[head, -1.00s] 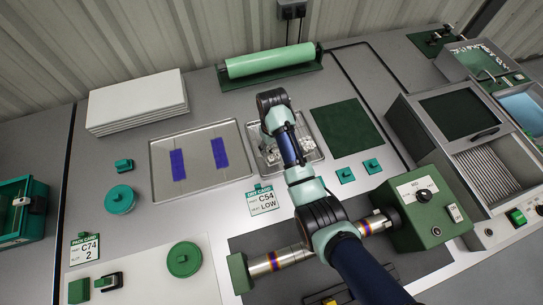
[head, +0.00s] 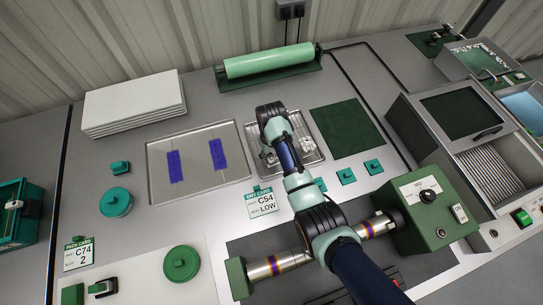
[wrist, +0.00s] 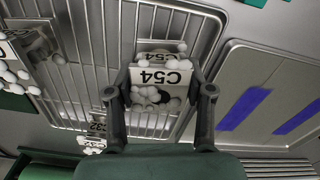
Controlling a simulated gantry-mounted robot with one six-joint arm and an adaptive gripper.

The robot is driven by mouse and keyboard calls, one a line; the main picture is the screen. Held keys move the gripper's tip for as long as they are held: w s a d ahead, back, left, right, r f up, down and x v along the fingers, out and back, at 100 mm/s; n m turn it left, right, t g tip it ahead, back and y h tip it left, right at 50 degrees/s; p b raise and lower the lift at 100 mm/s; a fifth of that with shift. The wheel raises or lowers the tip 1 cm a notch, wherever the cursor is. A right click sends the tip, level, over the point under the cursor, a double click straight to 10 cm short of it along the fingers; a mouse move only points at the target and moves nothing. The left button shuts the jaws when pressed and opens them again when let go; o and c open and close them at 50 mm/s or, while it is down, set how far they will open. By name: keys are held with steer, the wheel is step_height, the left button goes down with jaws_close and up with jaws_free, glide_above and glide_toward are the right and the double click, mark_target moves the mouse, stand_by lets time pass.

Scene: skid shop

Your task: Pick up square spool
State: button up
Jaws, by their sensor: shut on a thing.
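A white square-faced block marked C54, which I take to be the square spool (wrist: 160,77), sits between the two dark fingers of my gripper (wrist: 160,92) in the wrist view. The fingers are shut on its sides. White beads lie against its lower face. A wire-mesh tray (wrist: 88,62) lies behind it, and I cannot tell whether the spool touches the tray. In the head view my arm hangs over this tray (head: 319,150), and hides the gripper and the spool.
Other labelled pieces, one marked C32 (wrist: 97,124), and loose white beads lie in the mesh tray. A shallow tray with two blue strips (head: 153,178) stands to its left, a dark green mat (head: 346,128) to its right. A card (head: 262,203) reads C54 LOW.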

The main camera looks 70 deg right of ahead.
steer(key=shift+c, duration=0.7)
steer(key=shift+r, duration=0.35)
step_height(320, 180, up, 19)
steer(key=p, duration=1)
steer(key=shift+r+p, duration=0.15)
steer(key=shift+p, duration=0.2)
